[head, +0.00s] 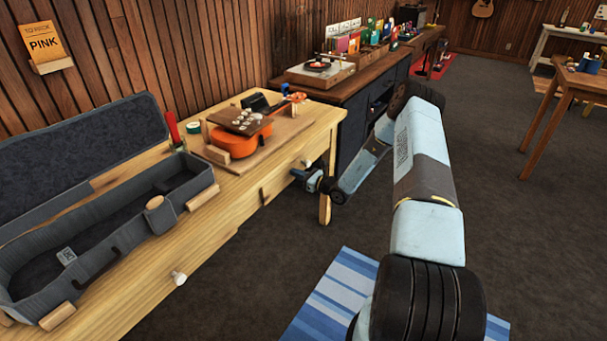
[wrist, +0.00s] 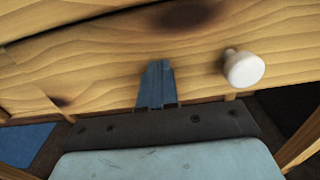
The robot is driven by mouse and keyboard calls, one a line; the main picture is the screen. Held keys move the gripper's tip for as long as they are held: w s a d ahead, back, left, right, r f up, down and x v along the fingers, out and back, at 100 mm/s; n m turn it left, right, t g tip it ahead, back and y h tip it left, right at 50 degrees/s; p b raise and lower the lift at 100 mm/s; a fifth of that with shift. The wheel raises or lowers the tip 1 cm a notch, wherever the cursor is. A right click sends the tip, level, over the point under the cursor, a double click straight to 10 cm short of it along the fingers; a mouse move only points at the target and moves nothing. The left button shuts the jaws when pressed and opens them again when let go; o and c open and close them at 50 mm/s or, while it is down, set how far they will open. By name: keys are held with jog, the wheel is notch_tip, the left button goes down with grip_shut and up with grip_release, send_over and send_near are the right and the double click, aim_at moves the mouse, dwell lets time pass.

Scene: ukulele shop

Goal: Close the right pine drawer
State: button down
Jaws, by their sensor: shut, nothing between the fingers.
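The right pine drawer (head: 283,178) is in the front of the pine bench in the head view, with a white knob (head: 306,163). How far it stands out is hard to tell. In the wrist view its wood-grained front (wrist: 100,70) fills the upper part, with the white knob (wrist: 243,68) right of my fingers. My gripper (head: 294,173) is at the drawer front, below and left of the knob. In the wrist view its blue fingers (wrist: 157,65) are together and empty, pointing at the drawer front. They are touching it or very close; I cannot tell which.
An open ukulele case (head: 100,230) and an orange ukulele (head: 237,143) lie on the bench (head: 215,220). The left drawer's knob (head: 179,277) is nearer me. A dark cabinet (head: 345,100) stands beyond. A blue striped rug (head: 335,295) lies on the floor; open floor is to the right.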

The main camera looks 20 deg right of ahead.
jog(key=shift+w+a+r, duration=0.3)
jog(key=shift+a, duration=0.15)
jog(key=shift+d, duration=0.1)
jog(key=v, duration=1.5)
jog(key=s+a+r+n+g, duration=0.4)
jog(key=r+n, duration=0.2)
jog(key=r, duration=0.3)
jog(key=s+a+r+n+g, duration=0.4)
jog(key=s+r+n, duration=0.1)
jog(key=r, duration=0.5)
jog(key=s+a+r+n+g, duration=0.4)
jog(key=a+r+n+g, duration=0.15)
jog(key=r, duration=0.35)
jog(key=s+d+r+n+t+h, duration=0.1)
jog(key=s+r+n+h, duration=0.2)
jog(key=s+r, duration=0.3)
jog(key=s+d+r+n+t+h, duration=0.2)
jog(key=s+r+n+h, duration=0.2)
jog(key=s, duration=0.8)
jog(key=s+d+r+n+t+h, duration=0.1)
jog(key=s+r+n+h, duration=0.3)
jog(key=s+r, duration=0.5)
jog(key=shift+s+d+t+h, duration=0.35)
jog(key=shift+s+t, duration=0.2)
jog(key=shift+t, duration=0.2)
